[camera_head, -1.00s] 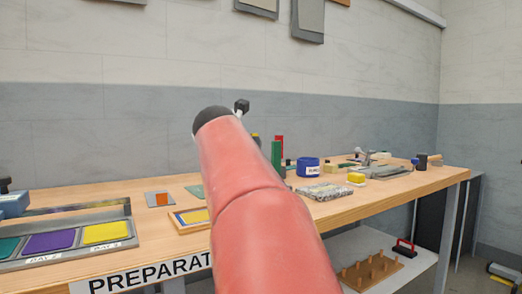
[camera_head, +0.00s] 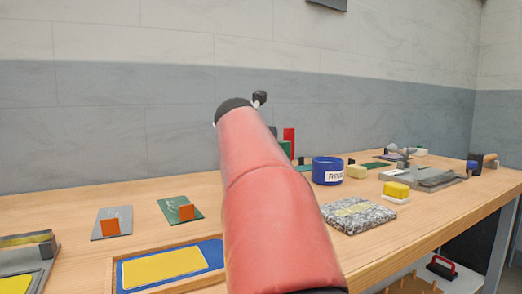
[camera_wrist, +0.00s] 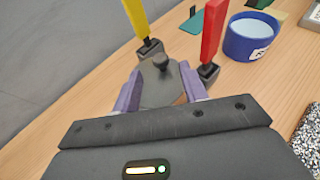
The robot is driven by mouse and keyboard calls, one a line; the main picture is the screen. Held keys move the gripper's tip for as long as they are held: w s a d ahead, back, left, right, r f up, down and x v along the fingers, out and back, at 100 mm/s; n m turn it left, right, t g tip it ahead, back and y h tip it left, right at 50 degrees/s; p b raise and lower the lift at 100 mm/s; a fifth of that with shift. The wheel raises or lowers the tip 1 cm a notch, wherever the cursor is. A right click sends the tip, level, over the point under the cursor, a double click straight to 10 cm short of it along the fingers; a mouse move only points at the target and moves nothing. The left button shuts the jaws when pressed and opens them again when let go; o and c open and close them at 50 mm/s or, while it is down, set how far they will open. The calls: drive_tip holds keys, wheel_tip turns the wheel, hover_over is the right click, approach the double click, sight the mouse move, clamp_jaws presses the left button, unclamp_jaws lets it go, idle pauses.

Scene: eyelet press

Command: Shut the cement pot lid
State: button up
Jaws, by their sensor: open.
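In the wrist view, a grey piece with a dark round knob (camera_wrist: 162,63) sits between and just beyond the fingers of my gripper (camera_wrist: 160,78). It looks like the cement pot lid, but its pot is hidden and I cannot tell how far open it is. The two purple fingers are apart, one on each side of the grey piece. I cannot tell whether they touch it. In the head view my red arm hides the gripper and this spot.
A yellow upright (camera_wrist: 136,16) and a red upright (camera_wrist: 212,30) with dark bases flank the knob. A blue open pot (camera_head: 328,171) with a label stands to the right. A speckled slab (camera_head: 357,216) and a yellow block (camera_head: 396,189) lie nearer the front edge.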

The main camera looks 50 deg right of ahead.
drive_tip(key=x, duration=0.5)
clamp_jaws()
